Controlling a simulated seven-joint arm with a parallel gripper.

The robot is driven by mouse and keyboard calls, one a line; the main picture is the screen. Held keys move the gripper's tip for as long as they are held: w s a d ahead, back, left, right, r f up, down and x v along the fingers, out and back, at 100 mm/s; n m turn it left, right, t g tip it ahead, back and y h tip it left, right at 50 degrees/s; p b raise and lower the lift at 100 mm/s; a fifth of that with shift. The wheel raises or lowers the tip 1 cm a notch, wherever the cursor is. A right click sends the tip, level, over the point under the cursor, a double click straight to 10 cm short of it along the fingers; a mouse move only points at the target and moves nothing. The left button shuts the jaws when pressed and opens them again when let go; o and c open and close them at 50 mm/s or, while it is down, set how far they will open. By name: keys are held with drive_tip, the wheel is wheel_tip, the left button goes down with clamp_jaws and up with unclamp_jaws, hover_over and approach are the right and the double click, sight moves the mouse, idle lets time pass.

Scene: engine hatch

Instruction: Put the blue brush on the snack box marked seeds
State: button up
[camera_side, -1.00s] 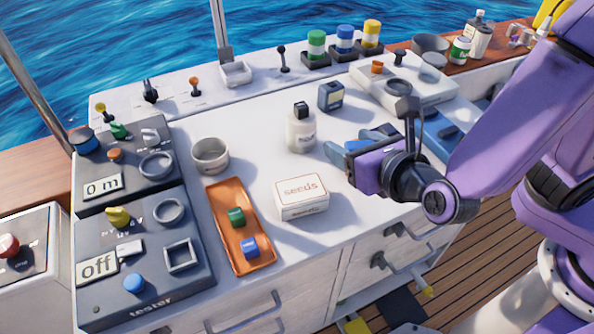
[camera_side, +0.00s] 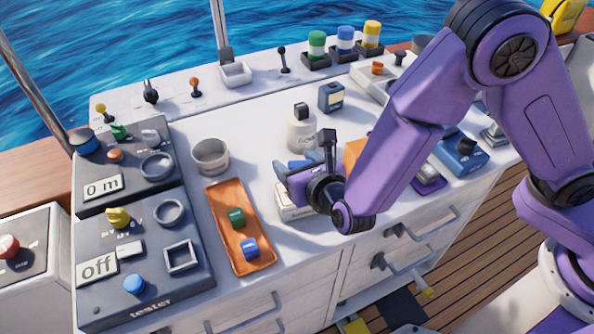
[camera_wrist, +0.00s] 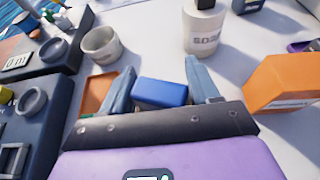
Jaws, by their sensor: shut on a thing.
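The blue brush (camera_wrist: 160,92) shows as a blue block between the two fingers of my gripper (camera_wrist: 160,80) in the wrist view. My gripper is shut on it. In the side view my gripper (camera_side: 289,172) hangs over the white snack box (camera_side: 288,211), whose front left part shows below the jaws. The rest of the box and its seeds label are hidden behind my gripper. The side view does not show clearly whether the brush touches the box. The box cannot be made out in the wrist view.
A white soap bottle (camera_side: 302,136) stands just behind my gripper. An orange tray (camera_side: 225,200) with a green and a blue block lies to the left, with a round grey cup (camera_side: 210,157) behind it. An orange box (camera_side: 355,152) stands to the right.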

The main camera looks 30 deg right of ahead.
drive_tip(key=shift+f, duration=1.15)
drive_tip(key=shift+f, duration=0.1)
drive_tip(key=o, duration=1.1)
drive_tip(key=shift+s+r, duration=0.2)
drive_tip(key=shift+s, duration=0.1)
drive_tip(key=v, duration=1.1)
drive_tip(key=shift+s+r, duration=0.15)
drive_tip(key=shift+s, duration=0.05)
